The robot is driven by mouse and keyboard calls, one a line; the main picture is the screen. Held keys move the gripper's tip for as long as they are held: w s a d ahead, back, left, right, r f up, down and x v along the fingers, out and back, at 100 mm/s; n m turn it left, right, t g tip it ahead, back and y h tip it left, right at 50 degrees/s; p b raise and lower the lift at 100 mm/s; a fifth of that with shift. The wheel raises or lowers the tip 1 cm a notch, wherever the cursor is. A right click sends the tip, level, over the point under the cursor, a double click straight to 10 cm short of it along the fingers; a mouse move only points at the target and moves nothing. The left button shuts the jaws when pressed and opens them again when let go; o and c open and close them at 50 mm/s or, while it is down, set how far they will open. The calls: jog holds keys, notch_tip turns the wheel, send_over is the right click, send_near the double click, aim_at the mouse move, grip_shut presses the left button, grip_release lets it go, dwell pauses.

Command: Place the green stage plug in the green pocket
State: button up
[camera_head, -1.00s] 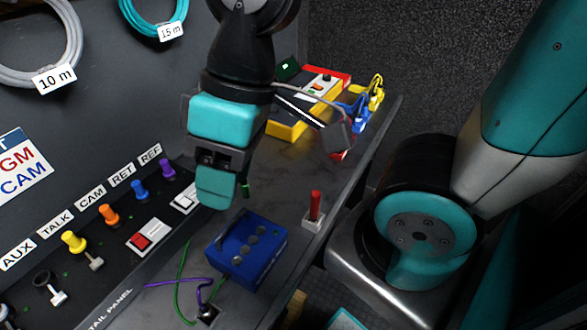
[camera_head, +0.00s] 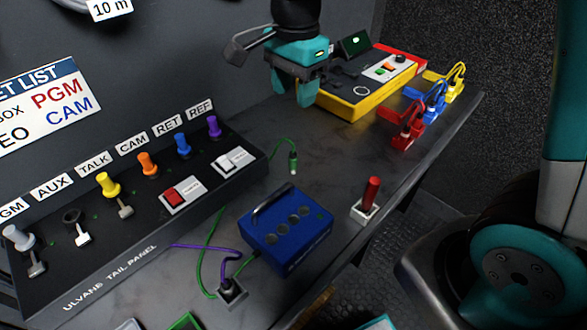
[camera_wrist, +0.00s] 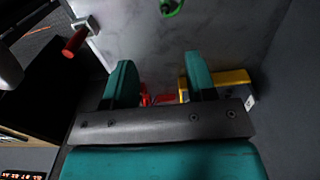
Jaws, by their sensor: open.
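The green stage plug (camera_head: 292,162) stands at the end of a thin green cable on the bench, just right of the tail panel. In the wrist view a green piece, likely this plug or its cable (camera_wrist: 172,7), shows at the top edge. My gripper (camera_head: 293,92) is open and empty, above the back of the bench, beyond the plug and apart from it. Its two teal fingers also show spread in the wrist view (camera_wrist: 160,80). A green-edged holder (camera_head: 184,322), perhaps the green pocket, is cut off at the bottom of the head view; its inside is hidden.
A blue box with a handle (camera_head: 286,232) stands mid-bench, near a red lever (camera_head: 370,194). The tail panel (camera_head: 140,205) fills the left.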

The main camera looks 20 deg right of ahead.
aim_at(293, 152)
jog(key=shift+m, duration=0.7)
jog(key=f, duration=1.2)
jog(key=w+f, duration=0.1)
jog(key=f, duration=0.5)
jog(key=shift+w+d+f, duration=0.1)
jog(key=shift+d+f, duration=0.05)
grip_shut()
